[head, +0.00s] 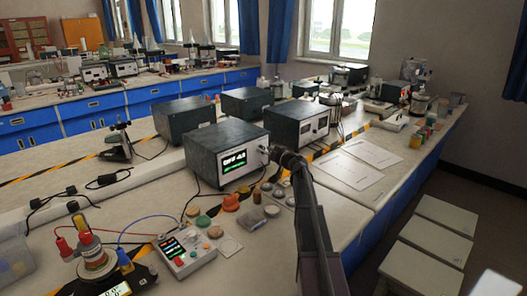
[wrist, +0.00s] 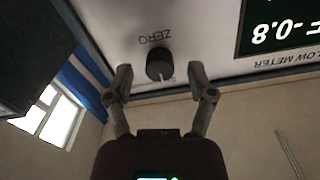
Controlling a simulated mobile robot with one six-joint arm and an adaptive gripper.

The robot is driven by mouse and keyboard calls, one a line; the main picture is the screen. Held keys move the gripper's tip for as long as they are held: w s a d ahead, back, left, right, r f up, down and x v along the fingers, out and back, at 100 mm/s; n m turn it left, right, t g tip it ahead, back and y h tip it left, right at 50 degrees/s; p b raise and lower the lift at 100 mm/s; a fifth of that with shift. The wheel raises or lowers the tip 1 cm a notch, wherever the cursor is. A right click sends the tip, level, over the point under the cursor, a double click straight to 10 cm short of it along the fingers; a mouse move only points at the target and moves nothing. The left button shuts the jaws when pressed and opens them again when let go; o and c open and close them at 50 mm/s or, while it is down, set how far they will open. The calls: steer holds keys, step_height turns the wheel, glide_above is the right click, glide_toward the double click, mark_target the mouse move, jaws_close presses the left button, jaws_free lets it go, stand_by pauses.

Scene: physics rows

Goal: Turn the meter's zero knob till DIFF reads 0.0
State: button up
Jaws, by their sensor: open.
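The meter (head: 222,150) is a dark box with a light front panel and a green-lit display (head: 234,162). In the wrist view the picture is upside down; the display (wrist: 284,30) is partly cut off and ends in -0.8. The black zero knob (wrist: 159,64) sits on the panel beside the word ZERO, with a pale pointer mark. My gripper (wrist: 160,82) is open, its two fingertips apart on either side of the knob, with gaps showing; contact is not visible. In the head view my gripper (head: 274,153) is at the panel's right edge and hides the knob.
Other dark instrument boxes (head: 184,117) stand behind the meter. Papers (head: 372,153) lie on the right, with stools (head: 437,243) beyond the edge.

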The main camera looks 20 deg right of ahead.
steer(key=shift+w, duration=0.1)
jaws_close()
steer(key=shift+a, duration=0.1)
stand_by(0.4)
steer(key=shift+m, duration=0.5)
steer(key=m, duration=1.8)
steer(key=shift+m, duration=0.4)
steer(key=shift+f, duration=0.1)
